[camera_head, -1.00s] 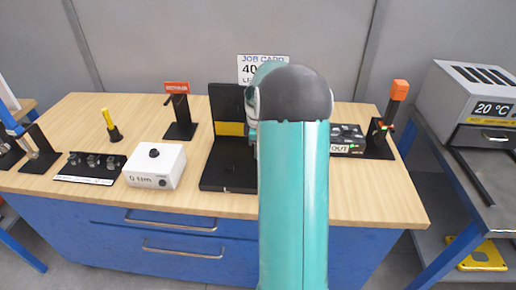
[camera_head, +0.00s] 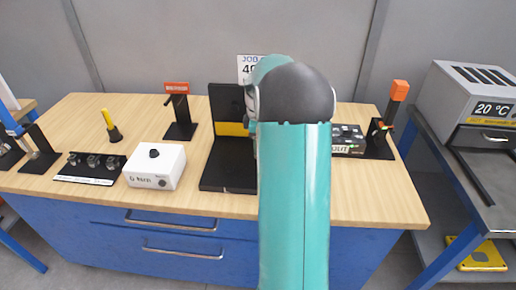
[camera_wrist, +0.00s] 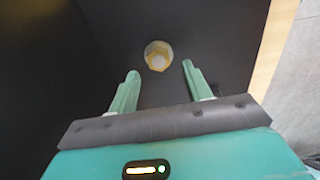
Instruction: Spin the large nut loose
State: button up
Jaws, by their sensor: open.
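The large nut (camera_wrist: 158,56) shows in the wrist view as a pale brass hexagon on a dark plate (camera_wrist: 205,30). My gripper (camera_wrist: 160,72) is open, with its two green fingers apart. The nut lies between the fingertips in the picture, a little beyond them. I cannot tell how much gap is left in depth. In the head view the dark stand (camera_head: 226,176) with a yellow band is partly hidden behind my arm. The nut and my gripper are hidden there.
Left of the stand are a white box (camera_head: 155,166) with a black knob, a socket tray (camera_head: 92,167) and a yellow-handled tool (camera_head: 111,125). A red-labelled stand (camera_head: 180,115) is behind. Right are a black device (camera_head: 347,140), an orange-topped post (camera_head: 399,91) and an oven (camera_head: 480,100).

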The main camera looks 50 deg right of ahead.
notch_tip(320, 180, up, 11)
jog(key=shift+f, duration=0.15)
dwell(0.4)
